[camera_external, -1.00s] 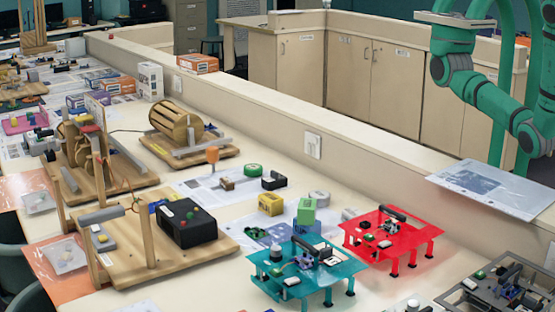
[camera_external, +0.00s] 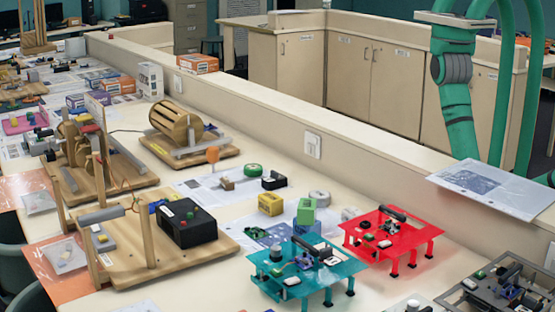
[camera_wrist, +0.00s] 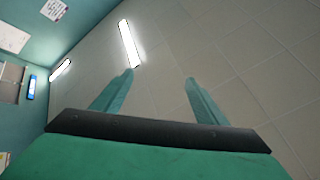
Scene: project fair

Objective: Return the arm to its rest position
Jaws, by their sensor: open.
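My gripper (camera_wrist: 160,76) shows in the wrist view with its two green fingers apart and nothing between them. It faces up toward the grey tiled ceiling (camera_wrist: 240,50) and a lit lamp (camera_wrist: 130,44). In the external view only my green arm shows, at the upper right behind the low wall. One arm link hangs nearly straight down there. The gripper itself is out of that picture.
A long bench (camera_external: 165,297) carries a teal stand (camera_external: 318,277), a red stand (camera_external: 413,245), a black box (camera_external: 187,222) on a wooden board and several small blocks. A clear-covered sheet (camera_external: 490,190) lies on the wall ledge near my arm. Beige cabinets (camera_external: 345,70) stand behind.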

